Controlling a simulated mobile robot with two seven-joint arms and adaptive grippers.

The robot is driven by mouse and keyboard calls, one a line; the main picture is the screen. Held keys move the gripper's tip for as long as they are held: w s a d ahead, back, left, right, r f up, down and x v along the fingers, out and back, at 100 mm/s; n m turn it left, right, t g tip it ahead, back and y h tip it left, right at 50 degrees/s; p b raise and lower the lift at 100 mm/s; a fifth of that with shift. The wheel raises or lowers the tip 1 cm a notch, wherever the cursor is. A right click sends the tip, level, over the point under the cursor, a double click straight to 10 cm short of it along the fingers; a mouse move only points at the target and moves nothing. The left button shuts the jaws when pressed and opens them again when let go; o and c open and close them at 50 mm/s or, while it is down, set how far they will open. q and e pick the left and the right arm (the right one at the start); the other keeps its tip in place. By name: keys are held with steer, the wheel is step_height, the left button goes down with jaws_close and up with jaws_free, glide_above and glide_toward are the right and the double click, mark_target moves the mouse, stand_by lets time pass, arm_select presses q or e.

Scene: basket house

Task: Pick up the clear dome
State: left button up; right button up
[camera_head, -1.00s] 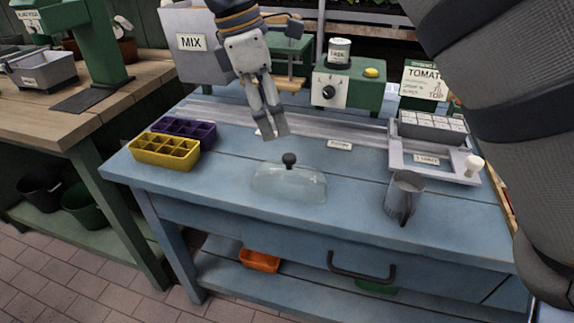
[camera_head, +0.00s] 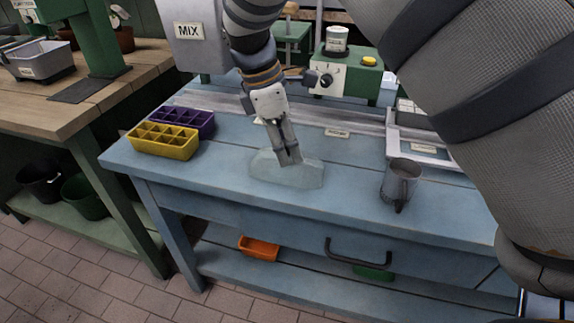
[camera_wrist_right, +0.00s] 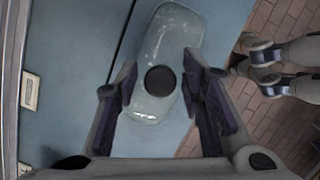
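The clear dome (camera_head: 306,175) stands on the blue bench, a low see-through cover. It also shows in the right wrist view (camera_wrist_right: 173,33), with its round dark knob (camera_wrist_right: 160,80). My right gripper (camera_head: 289,161) points down over the dome's top and hides the knob in the head view. In the right wrist view its two fingers (camera_wrist_right: 160,68) are apart, one on each side of the knob, with a gap visible on both sides. My left gripper does not show in the head view.
A yellow seed tray (camera_head: 162,142) and a purple tray (camera_head: 186,122) lie left on the bench (camera_head: 235,203). A metal mug (camera_head: 399,184) stands to the right. A machine with a dial (camera_head: 345,75) is behind. The bench front around the dome is clear.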

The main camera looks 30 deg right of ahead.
steer(key=c, duration=0.4)
steer(key=shift+s+f, duration=0.1)
jaws_close()
steer(key=shift+f, duration=0.1)
